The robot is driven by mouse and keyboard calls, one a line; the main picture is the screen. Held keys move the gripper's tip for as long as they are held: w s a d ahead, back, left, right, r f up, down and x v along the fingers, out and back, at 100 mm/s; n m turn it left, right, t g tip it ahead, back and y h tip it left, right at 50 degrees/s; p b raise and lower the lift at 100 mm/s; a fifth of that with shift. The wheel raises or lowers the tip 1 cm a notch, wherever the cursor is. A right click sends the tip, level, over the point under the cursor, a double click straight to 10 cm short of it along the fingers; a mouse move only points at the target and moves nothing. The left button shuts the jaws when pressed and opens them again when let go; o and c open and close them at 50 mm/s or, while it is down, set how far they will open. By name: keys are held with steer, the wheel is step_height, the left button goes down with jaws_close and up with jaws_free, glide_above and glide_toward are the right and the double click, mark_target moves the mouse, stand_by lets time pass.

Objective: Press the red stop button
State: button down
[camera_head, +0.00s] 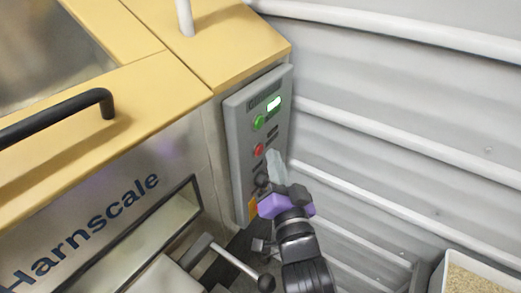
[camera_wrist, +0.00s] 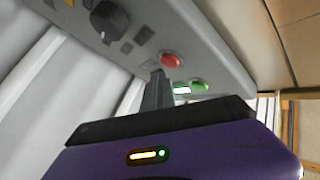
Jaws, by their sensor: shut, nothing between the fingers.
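The red stop button (camera_head: 259,150) is on a grey control panel (camera_head: 237,148) on the side of the yellow and steel machine. It also shows in the wrist view (camera_wrist: 171,60), just beyond my fingertips. My gripper (camera_head: 272,158) is shut and empty, its tips close beside the red button. In the wrist view the shut fingers (camera_wrist: 158,78) point at the panel near the red button; I cannot tell whether they touch it.
The machine's yellow top (camera_head: 150,85) has a black handle (camera_head: 60,113). A lever with a black ball (camera_head: 265,282) sticks out low in front. A ribbed grey wall (camera_head: 420,130) stands close on the right. A bin of grain-like material (camera_head: 470,280) is at bottom right.

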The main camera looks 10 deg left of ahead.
steer(key=shift+a, duration=0.2)
steer(key=shift+w+a+b, duration=0.15)
steer(key=shift+a+b, duration=0.05)
steer(key=shift+b, duration=0.3)
steer(key=shift+w+a+b, duration=0.15)
steer(key=shift+a+b, duration=0.25)
stand_by(0.6)
stand_by(0.4)
steer(key=shift+s+d+p, duration=0.35)
steer(key=shift+d+p, duration=0.35)
steer(key=shift+d, duration=0.05)
